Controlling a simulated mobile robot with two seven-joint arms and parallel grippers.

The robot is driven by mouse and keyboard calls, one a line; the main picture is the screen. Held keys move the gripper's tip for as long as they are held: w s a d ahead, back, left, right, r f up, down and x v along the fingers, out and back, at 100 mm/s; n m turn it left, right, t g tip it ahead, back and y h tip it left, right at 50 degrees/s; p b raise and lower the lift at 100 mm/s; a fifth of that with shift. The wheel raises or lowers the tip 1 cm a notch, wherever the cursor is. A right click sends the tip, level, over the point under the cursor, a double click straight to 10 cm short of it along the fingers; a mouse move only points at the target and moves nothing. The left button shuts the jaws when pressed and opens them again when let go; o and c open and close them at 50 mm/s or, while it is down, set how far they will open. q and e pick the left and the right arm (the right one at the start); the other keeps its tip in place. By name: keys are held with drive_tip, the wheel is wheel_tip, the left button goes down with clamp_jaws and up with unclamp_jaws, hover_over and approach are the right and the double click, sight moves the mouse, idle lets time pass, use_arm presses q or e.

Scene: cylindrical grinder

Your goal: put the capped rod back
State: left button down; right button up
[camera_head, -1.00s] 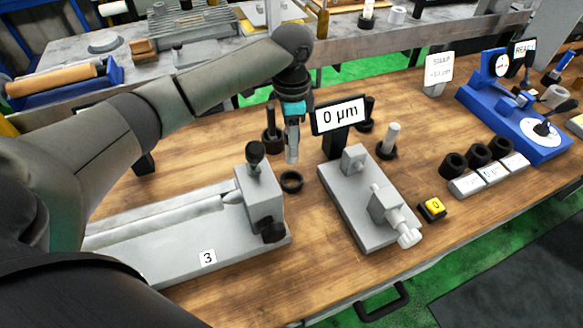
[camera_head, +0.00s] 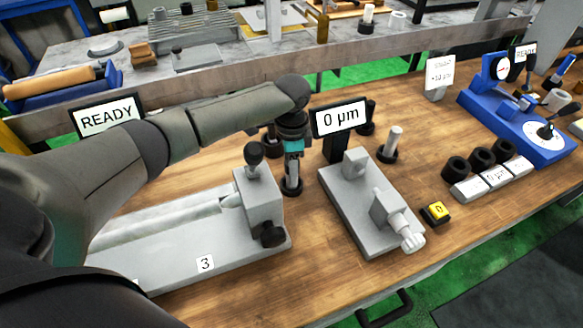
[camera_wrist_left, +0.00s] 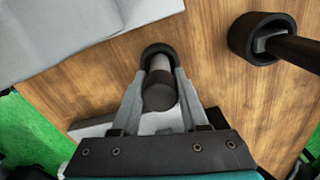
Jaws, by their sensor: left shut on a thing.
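My left gripper (camera_head: 292,178) is low over the table between the grey fixture marked 3 and the gauge stand. It is shut on the capped rod (camera_wrist_left: 160,68), a grey rod with a dark cap (camera_wrist_left: 160,95) toward the camera. In the left wrist view the fingers (camera_wrist_left: 158,92) lie on either side of it. The rod's far end is at the black ring holder (camera_wrist_left: 159,48), which also shows under the gripper in the head view (camera_head: 292,190). How deep the rod sits in the ring is hidden. My right gripper is not in view.
The grey fixture (camera_head: 262,200) stands close left of the gripper. Another black holder with a dark rod (camera_wrist_left: 262,38) and a holder with a pale rod (camera_head: 391,140) stand nearby.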

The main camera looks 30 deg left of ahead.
use_arm(q)
drive_tip(key=shift+f, duration=0.1)
drive_tip(key=shift+c, duration=2.1)
unclamp_jaws()
wheel_tip(320, 180, up, 12)
drive_tip(key=shift+r+p, duration=0.15)
drive_tip(key=shift+p, duration=1)
